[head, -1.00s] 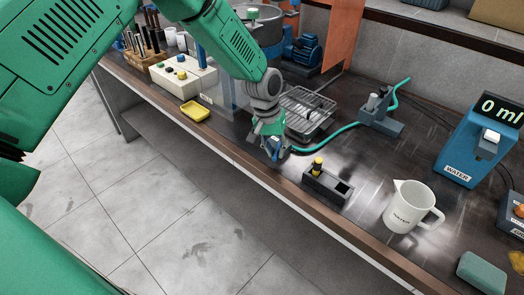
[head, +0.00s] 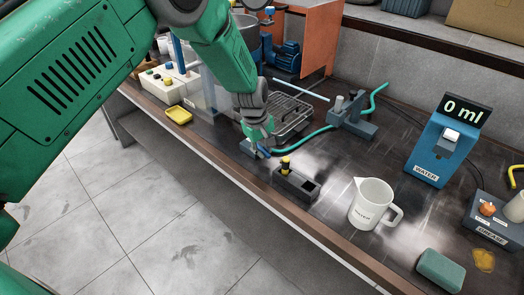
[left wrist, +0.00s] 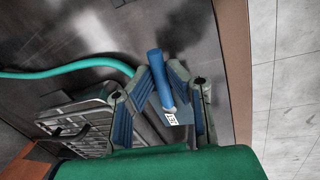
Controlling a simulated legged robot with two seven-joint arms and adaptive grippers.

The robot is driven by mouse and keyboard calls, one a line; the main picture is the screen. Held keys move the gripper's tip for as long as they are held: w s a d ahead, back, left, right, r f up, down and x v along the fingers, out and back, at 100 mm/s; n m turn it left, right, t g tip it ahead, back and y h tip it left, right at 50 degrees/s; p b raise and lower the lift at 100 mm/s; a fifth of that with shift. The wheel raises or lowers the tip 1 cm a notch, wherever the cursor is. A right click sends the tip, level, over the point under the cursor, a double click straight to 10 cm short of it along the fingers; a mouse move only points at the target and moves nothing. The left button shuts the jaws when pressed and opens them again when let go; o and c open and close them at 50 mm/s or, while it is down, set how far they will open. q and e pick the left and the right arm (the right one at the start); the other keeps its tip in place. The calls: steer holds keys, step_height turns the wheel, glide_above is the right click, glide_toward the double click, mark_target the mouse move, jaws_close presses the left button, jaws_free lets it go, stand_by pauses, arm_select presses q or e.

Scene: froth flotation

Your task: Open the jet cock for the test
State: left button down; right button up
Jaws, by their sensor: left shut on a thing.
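The jet cock is a small grey block with a label reading JET (left wrist: 173,119) and a blue lever (left wrist: 160,75). In the left wrist view the lever stands between the blue-padded fingers of my left gripper (left wrist: 162,88). In the head view my left gripper (head: 257,150) is low over the bench near its front edge, shut on the lever, and mostly hides the cock. The green hose (head: 305,138) runs from beside the cock to a grey fitting (head: 350,118). My right gripper is not in view.
A wire rack tray (head: 287,110) stands just behind the gripper. A dark holder with a yellow-topped bottle (head: 296,183) is close to its right. A white jug (head: 371,204), the blue water unit (head: 436,140) and a green sponge (head: 440,271) are farther right. A yellow dish (head: 178,115) is left.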

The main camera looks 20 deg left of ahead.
arm_select(q)
steer(key=shift+w+r+n, duration=0.4)
steer(key=shift+w+n, duration=0.2)
steer(key=shift+w+d+n, duration=0.15)
steer(key=shift+w+n, duration=0.1)
steer(key=shift+n, duration=0.35)
steer(key=shift+t+y, duration=0.3)
steer(key=c, duration=1.6)
jaws_free()
steer(key=shift+s+f, duration=0.1)
steer(key=shift+s, duration=0.15)
steer(key=v, duration=1.2)
steer(key=shift+w, duration=0.15)
steer(key=shift+f, duration=0.1)
